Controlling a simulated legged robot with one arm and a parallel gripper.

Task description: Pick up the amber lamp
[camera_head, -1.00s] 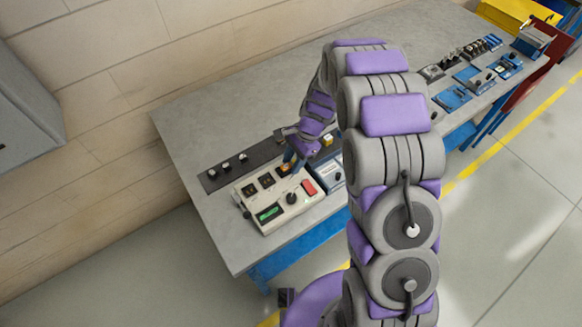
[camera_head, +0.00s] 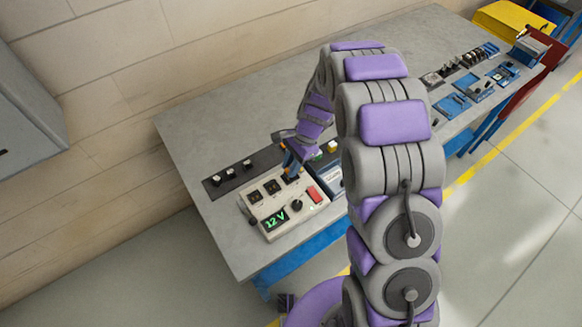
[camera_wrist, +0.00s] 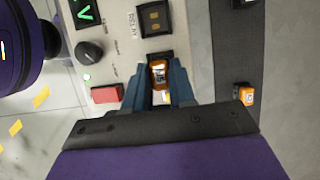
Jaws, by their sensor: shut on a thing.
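An amber lamp (camera_wrist: 157,76) is between my fingertips in the wrist view, over a dark socket of the pale tester box (camera_head: 262,207). My gripper (camera_wrist: 159,84) is shut on it. In the head view my gripper (camera_head: 291,170) is at the back right part of the tester, and the lamp is mostly hidden by the fingers. I cannot tell whether the lamp's base is clear of the socket. The tester's green display (camera_head: 276,219) reads 12 V.
The tester has a black knob (camera_wrist: 88,52), a red button (camera_wrist: 106,93) and a relay socket (camera_wrist: 154,18). A dark strip (camera_head: 217,182) behind it holds several small parts, among them another amber piece (camera_wrist: 246,95). Grey bench (camera_head: 190,130) behind the strip is bare.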

